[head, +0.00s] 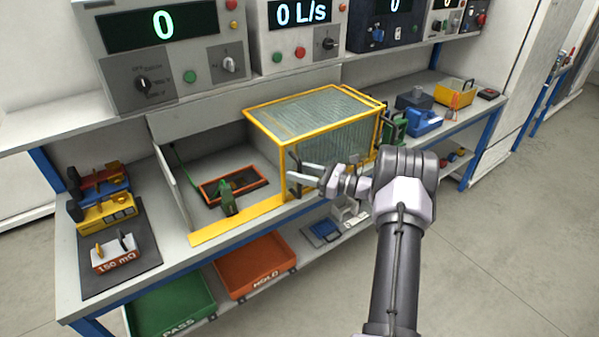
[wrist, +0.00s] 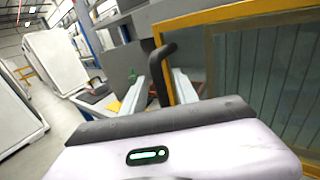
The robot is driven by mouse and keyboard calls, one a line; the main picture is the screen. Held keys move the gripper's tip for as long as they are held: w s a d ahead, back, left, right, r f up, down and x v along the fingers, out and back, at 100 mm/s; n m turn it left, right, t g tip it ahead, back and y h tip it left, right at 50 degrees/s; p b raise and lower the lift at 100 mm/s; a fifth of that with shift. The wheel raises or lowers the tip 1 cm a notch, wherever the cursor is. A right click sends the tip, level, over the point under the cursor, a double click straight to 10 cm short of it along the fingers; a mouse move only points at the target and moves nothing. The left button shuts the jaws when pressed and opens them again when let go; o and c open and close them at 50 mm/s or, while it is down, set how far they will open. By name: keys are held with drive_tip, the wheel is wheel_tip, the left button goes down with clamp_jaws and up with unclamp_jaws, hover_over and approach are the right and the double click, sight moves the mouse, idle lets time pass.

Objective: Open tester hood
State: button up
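The tester hood (head: 315,118) is a box with a yellow frame and clear, ribbed panels. It stands over the right part of the tester bench, and the bay to its left is uncovered. In the wrist view the hood's yellow frame (wrist: 215,14) fills the right side. A black bent handle (wrist: 163,75) stands at its left edge. My gripper (head: 300,168) is at the hood's front left edge. Its two fingers are apart, one on each side of the handle in the wrist view (wrist: 173,88). Contact with the handle is unclear.
A green part (head: 229,198) sits in an orange-rimmed recess (head: 213,185) in the bay. A dark mat (head: 140,262) with testers lies at left. Green (head: 170,305) and orange (head: 255,268) bins are on the lower shelf. Instruments (head: 165,60) stand above. The floor in front is clear.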

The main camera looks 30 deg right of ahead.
drive_tip(key=shift+s, duration=0.1)
drive_tip(key=p+v, duration=0.3)
drive_tip(key=v, duration=1.4)
drive_tip(key=shift+s+d, duration=0.1)
drive_tip(key=shift+d, duration=0.05)
drive_tip(key=w+a+r+n+g, duration=0.1)
drive_tip(key=a+r+n+g, duration=0.5)
drive_tip(key=a, duration=0.8)
drive_tip(key=a+r+n+g, duration=0.55)
drive_tip(key=a+r, duration=0.35)
drive_tip(key=a, duration=0.5)
drive_tip(key=s+a+r+n+t+h, duration=0.1)
drive_tip(key=s+a+n+h, duration=0.3)
drive_tip(key=s, duration=0.5)
drive_tip(key=s+a+r+n+t+h, duration=0.1)
drive_tip(key=s+a+n+h, duration=0.3)
drive_tip(key=s+a+n, duration=0.5)
drive_tip(key=shift+s+r, duration=0.8)
